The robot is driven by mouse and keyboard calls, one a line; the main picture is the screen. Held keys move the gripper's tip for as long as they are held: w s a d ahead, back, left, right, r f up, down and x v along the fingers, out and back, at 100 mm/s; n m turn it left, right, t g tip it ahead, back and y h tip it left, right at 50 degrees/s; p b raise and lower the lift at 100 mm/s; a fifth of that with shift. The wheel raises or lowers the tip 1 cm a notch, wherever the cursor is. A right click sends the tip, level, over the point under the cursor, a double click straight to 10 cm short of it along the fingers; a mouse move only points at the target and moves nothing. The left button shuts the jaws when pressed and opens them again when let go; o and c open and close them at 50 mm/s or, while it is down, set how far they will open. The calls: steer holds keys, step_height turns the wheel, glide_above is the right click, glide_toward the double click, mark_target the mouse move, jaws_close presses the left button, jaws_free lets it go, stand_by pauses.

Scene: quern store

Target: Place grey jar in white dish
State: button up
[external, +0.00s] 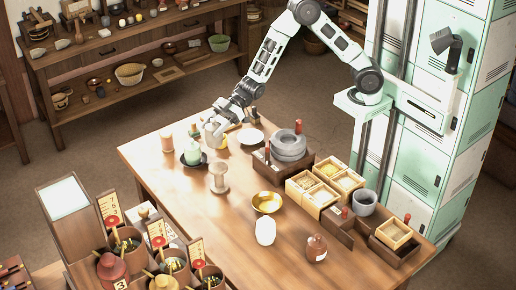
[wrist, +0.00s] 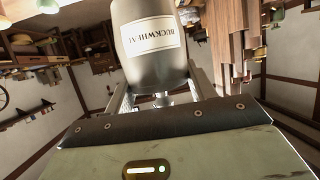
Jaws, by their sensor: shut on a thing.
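A grey jar (wrist: 150,70) with a white "BUCKWHEAT" label fills the upper middle of the wrist view. My gripper (wrist: 160,98) is shut on it, with a finger at each side. In the external view my gripper (external: 214,124) is over the far left part of the table, and the jar is small and partly hidden by it. The white dish (external: 250,136) lies on the table just right of my gripper, apart from it, and looks empty.
A green jar (external: 193,157) on a dark plate, a wooden spool (external: 218,178) and a wooden cylinder (external: 166,141) stand near my gripper. A grey quern (external: 288,146) stands right of the dish. A gold bowl (external: 266,202) is nearer.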

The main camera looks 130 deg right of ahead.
steer(key=s+d+r+y+p, duration=0.15)
steer(key=s+d, duration=0.35)
steer(key=s, duration=0.6)
steer(key=s+d+h+p, duration=0.1)
steer(key=s+d+p, duration=0.25)
steer(key=s, duration=0.75)
steer(key=shift+n+y, duration=0.25)
steer(key=shift+n, duration=0.15)
steer(key=f, duration=1.5)
steer(key=shift+s+d+f+b, duration=0.15)
steer(key=shift+s+d+b, duration=0.2)
steer(key=shift+d+b, duration=0.05)
steer(key=shift+f, duration=0.15)
steer(key=o, duration=1.6)
